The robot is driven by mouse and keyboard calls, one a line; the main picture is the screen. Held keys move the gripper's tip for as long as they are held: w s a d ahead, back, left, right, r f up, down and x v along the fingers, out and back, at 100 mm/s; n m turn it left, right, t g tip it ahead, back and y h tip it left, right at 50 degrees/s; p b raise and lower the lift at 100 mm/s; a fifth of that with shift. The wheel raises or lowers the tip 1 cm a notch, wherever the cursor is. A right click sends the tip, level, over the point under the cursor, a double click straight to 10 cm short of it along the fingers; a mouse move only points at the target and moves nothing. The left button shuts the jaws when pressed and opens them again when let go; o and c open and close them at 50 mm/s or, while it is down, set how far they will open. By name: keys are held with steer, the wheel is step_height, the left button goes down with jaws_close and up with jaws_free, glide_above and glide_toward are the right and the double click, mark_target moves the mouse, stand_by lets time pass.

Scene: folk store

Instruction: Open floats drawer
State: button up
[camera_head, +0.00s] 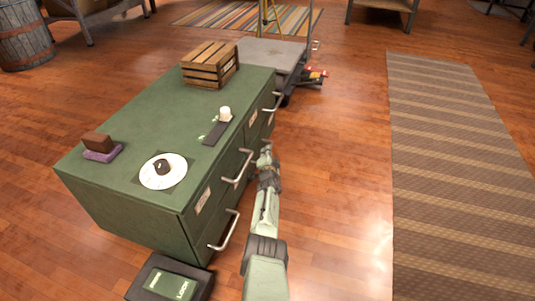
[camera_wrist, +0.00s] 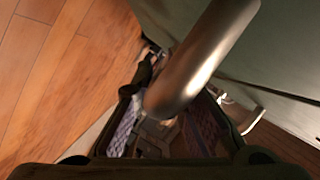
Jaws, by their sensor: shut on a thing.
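A green drawer cabinet (camera_head: 150,120) stands at centre left in the head view, with metal handles and small pale labels on its right-hand front. The labels are too small to read, so I cannot tell which drawer is the floats drawer. My gripper (camera_head: 265,152) is low beside the cabinet front, near the far drawers. In the wrist view a thick metal handle bar (camera_wrist: 205,55) lies between the fingers of my gripper (camera_wrist: 160,130), which is shut on it. The gripped handle is hidden in the head view. No drawer is visibly pulled out.
A wooden crate (camera_head: 205,68), a white plate (camera_head: 162,171), a small brown block (camera_head: 97,143) and a candle (camera_head: 225,114) sit on the cabinet top. A dark box (camera_head: 150,278) stands at its near end. A flat cart (camera_head: 270,55) is behind. Floor and striped rug (camera_head: 435,150) lie clear rightward.

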jaws_close()
steer(key=shift+d, duration=0.15)
